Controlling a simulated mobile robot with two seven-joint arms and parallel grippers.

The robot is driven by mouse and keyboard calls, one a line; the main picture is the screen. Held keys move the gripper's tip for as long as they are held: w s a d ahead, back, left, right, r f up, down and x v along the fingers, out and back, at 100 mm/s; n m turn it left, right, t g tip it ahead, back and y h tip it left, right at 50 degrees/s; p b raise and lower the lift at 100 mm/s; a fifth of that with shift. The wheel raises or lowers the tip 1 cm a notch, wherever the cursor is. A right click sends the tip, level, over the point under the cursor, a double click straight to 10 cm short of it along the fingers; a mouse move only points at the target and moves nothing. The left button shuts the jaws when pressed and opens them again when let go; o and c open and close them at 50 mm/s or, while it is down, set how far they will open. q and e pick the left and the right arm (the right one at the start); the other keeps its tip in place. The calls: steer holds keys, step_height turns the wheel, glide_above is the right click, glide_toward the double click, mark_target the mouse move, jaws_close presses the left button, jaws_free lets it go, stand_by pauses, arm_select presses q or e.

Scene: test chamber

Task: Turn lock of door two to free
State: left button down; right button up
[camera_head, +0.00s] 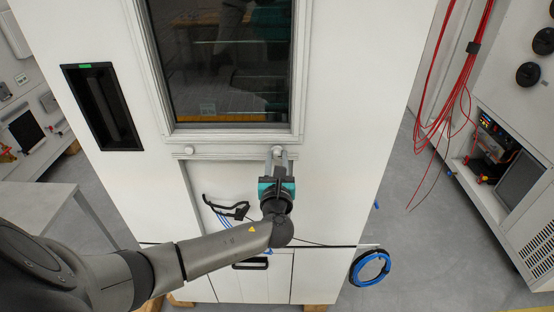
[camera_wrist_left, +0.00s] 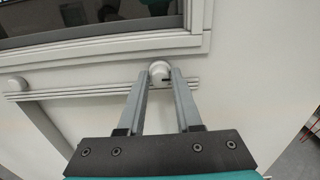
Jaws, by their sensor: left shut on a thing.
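My left gripper (camera_head: 277,158) reaches up to the ledge under the window of the white cabinet. Its fingers are shut on a round white lock knob (camera_wrist_left: 160,70), which sits between the fingertips in the left wrist view. A dark slot or mark shows on the knob's right side. A second white knob (camera_head: 189,150) sits to the left on the same ledge and also shows in the left wrist view (camera_wrist_left: 16,86). Which knob belongs to door two cannot be told from labels. My right gripper is not in view.
A dark window (camera_head: 225,70) is above the ledge. A black recessed handle (camera_head: 102,105) is at the left. Black and blue cables (camera_head: 228,212) hang below the ledge, and a blue hose coil (camera_head: 370,268) is at lower right. Red cables (camera_head: 455,100) hang at the right.

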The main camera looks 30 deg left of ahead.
arm_select(q)
steer(key=shift+f+n, duration=0.1)
steer(key=shift+n, duration=0.2)
steer(key=n+b, duration=0.2)
steer(key=n, duration=0.2)
steer(key=n+b, duration=0.2)
steer(key=n, duration=0.2)
steer(key=shift+s+a+f+n+b, duration=0.1)
steer(key=shift+n+b, duration=0.2)
steer(key=shift+b, duration=0.05)
steer(key=n+b, duration=0.3)
steer(key=n, duration=0.2)
steer(key=shift+n+b, duration=0.9)
steer(key=shift+n, duration=0.9)
steer(key=c, duration=0.6)
jaws_free()
